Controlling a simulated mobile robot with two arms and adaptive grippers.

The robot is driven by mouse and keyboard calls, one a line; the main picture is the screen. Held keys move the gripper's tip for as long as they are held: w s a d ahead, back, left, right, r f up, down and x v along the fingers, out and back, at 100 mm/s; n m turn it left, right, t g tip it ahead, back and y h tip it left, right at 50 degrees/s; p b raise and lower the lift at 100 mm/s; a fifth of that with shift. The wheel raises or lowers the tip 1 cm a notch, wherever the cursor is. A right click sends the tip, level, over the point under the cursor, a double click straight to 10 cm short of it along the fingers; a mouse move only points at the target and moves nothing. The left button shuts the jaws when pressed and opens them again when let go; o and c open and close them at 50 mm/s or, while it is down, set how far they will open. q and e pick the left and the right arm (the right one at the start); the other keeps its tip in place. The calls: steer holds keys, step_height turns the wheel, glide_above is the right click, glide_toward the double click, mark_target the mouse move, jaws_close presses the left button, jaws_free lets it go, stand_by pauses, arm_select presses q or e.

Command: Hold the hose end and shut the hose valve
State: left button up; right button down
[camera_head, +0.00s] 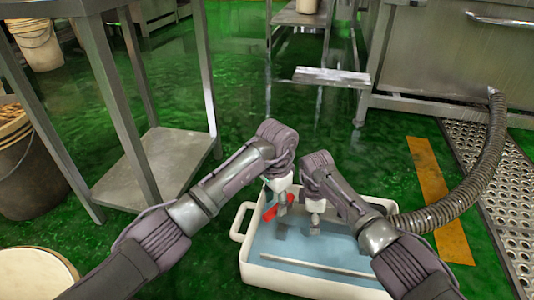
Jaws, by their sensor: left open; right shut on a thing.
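A ribbed grey hose (478,178) runs from the steel machine at the right down to the white tray and passes behind my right arm. Its end is mostly hidden by my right wrist. The red valve handle (270,213) shows just left of and below my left gripper (283,207). My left gripper is open close to the handle; whether it touches it I cannot tell. My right gripper (315,226) points down over the tray, shut on the hose end, with the grip itself hard to make out.
The white tray (238,225) holds bluish liquid and a thin rod lies across it. A steel table (150,160) with a low shelf stands left. Buckets (30,180) stand at the far left. A perforated floor grate (505,195) and yellow stripe (435,190) lie right. The floor is green.

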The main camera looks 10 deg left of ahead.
arm_select(q)
steer(key=w+a+r+m, duration=0.1)
steer(key=w+r+m, duration=0.1)
steer(key=r+m, duration=0.2)
steer(key=w+a+r+m, duration=0.1)
steer(key=w+r+m, duration=0.1)
steer(key=r+m, duration=0.3)
steer(key=shift+w+a+r+m, duration=0.2)
steer(key=shift+a+r+m, duration=0.15)
steer(key=shift+r, duration=1.8)
